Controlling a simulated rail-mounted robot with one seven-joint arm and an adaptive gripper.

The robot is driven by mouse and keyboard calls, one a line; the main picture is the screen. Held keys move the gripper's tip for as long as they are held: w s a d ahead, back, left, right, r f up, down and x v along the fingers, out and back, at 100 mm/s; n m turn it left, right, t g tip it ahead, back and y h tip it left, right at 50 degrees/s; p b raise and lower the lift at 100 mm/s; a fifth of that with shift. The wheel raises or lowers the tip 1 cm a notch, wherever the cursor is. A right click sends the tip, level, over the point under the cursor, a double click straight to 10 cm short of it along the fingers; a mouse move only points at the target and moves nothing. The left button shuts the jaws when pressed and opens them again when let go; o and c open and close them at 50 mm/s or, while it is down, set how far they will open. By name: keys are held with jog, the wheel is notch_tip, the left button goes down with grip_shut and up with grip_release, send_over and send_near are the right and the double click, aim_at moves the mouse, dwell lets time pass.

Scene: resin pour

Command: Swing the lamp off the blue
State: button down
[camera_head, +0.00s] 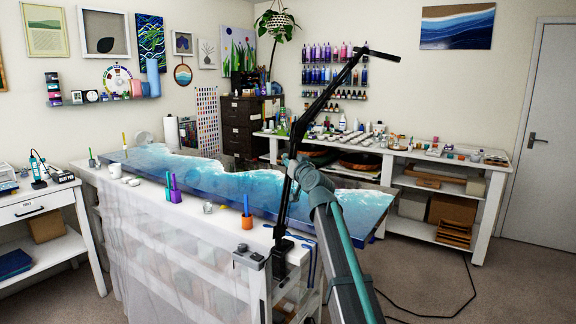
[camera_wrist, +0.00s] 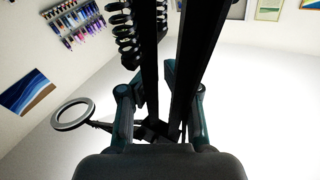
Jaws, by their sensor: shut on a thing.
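The black jointed lamp (camera_head: 322,100) is clamped at the near right corner of the worktable. Its arm rises and bends up to the right, ending in a flat head (camera_head: 382,53) seen edge-on. In the wrist view the head shows as a pale ring (camera_wrist: 72,114) at the left. My gripper (camera_head: 291,163) is shut on the lamp's arm, with dark bars (camera_wrist: 185,70) passing between the fingers (camera_wrist: 160,108) in the wrist view. The blue resin slab (camera_head: 235,185) lies along the worktable, partly hidden by my arm. In the head view the lamp head appears up and right of most of the slab.
Purple cups (camera_head: 174,190) and an orange cup (camera_head: 247,222) stand on the table's near edge. A white side bench (camera_head: 400,152) with bottles and jars stands behind. A hanging plant (camera_head: 278,22) is near the back corner. A cable (camera_head: 430,314) lies on the floor at right.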

jog(key=shift+s+f, duration=0.1)
jog(key=shift+s, duration=0.15)
jog(key=c, duration=1.2)
grip_release()
jog(key=shift+s+r, duration=0.15)
jog(key=shift+r, duration=0.05)
jog(key=v, duration=1.1)
jog(key=shift+s+d+f, duration=0.1)
jog(key=shift+s+d, duration=0.05)
jog(key=shift+s, duration=0.25)
